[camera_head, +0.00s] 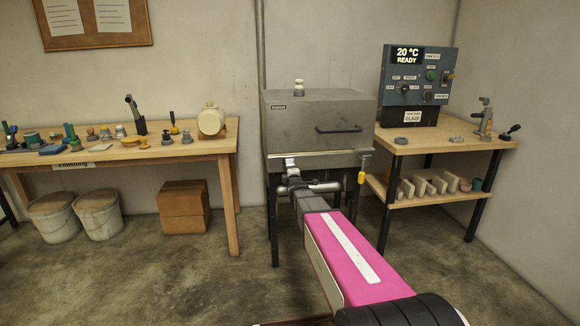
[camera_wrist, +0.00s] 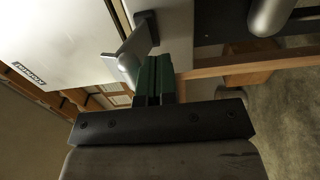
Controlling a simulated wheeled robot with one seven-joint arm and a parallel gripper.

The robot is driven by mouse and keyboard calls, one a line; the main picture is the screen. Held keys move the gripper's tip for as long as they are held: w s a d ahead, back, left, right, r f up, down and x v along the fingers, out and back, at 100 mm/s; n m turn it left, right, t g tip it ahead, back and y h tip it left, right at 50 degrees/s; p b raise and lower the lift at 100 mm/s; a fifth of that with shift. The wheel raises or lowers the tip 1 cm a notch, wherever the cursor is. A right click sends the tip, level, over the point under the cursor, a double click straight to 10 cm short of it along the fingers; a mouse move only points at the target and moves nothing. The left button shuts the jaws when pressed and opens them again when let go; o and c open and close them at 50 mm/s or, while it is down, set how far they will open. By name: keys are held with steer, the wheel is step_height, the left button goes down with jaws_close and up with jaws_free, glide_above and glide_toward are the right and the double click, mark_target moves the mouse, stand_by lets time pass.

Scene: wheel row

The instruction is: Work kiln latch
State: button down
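The kiln (camera_head: 315,120) is a grey box with a dark bar handle on its lid, which is down. A metal latch (camera_head: 290,163) sits at its front left, just beyond my gripper (camera_head: 296,183). In the wrist view the latch is a flat silver lever (camera_wrist: 132,50) on a dark mount, angled towards my fingers. My gripper's green fingers (camera_wrist: 157,78) are close together with hardly a gap. The lever's end lies at the left fingertip, partly hidden by it; I see nothing clearly held between the fingers.
A yellow-handled part (camera_head: 362,172) hangs at the kiln's front right. A control box (camera_head: 416,80) reading "20 °C READY" stands on the right-hand table (camera_head: 450,142). A workbench (camera_head: 120,153) with several tools is at left. A small weight-like object (camera_head: 299,87) stands on the lid.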

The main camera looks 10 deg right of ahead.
mark_target(291, 165)
steer(key=shift+r, duration=0.8)
steer(key=shift+w+r, duration=0.1)
steer(key=shift+r, duration=0.7)
steer(key=shift+w+r, duration=0.25)
steer(key=shift+r, duration=0.25)
stand_by(0.3)
steer(key=shift+f, duration=0.5)
steer(key=s, duration=0.7)
